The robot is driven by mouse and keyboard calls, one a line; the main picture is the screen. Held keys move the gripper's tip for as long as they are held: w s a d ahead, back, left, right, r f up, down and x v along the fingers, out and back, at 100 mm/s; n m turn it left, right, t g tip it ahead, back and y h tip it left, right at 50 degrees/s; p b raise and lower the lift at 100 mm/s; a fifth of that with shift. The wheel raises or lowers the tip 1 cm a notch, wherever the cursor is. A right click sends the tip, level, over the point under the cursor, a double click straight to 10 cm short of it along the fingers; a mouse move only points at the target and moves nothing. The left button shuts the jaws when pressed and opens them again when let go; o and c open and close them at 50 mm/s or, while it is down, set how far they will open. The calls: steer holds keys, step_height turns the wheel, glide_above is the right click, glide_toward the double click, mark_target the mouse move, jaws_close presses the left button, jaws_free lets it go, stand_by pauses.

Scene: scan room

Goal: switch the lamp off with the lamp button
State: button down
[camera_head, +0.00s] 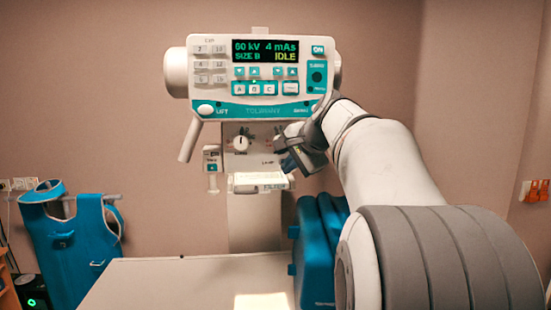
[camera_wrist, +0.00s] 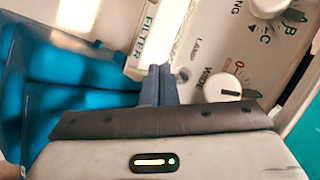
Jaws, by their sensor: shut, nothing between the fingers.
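The collimator panel (camera_head: 257,138) sits under the console in the head view. In the wrist view, the LAMP label (camera_wrist: 196,48) is printed on the white panel. A small dark round spot, which looks like the lamp button (camera_wrist: 183,74), shows below the label, just right of my fingertips. My gripper (camera_wrist: 158,70) is shut and empty, its tips close to the panel's edge beside the FILTER strip. I cannot tell whether they touch the panel. In the head view my gripper (camera_head: 287,163) is at the panel's right side and hides part of it. A bright light patch (camera_head: 263,301) lies on the table.
The console (camera_head: 255,75) above reads IDLE. A white knob (camera_wrist: 223,88) marked WIDE is right of my fingers, and another knob (camera_wrist: 268,6) is above. The filter tray (camera_head: 258,184) juts out below the panel. A blue padded object (camera_head: 318,245) stands below my arm.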

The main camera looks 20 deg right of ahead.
mark_target(279, 171)
steer(key=shift+w+d, duration=0.2)
steer(key=shift+w, duration=0.45)
steer(key=shift+w+p, duration=0.1)
steer(key=shift+p, duration=0.2)
stand_by(1.4)
steer(key=shift+w+d, duration=0.1)
steer(key=shift+w, duration=0.35)
steer(key=shift+w+d+p, duration=0.1)
steer(key=shift+w+p, duration=0.25)
steer(key=shift+p, duration=0.1)
stand_by(0.4)
steer(key=shift+s, duration=0.1)
steer(key=shift+s+a+b, duration=0.25)
steer(key=shift+s+b, duration=0.15)
steer(key=shift+s, duration=0.3)
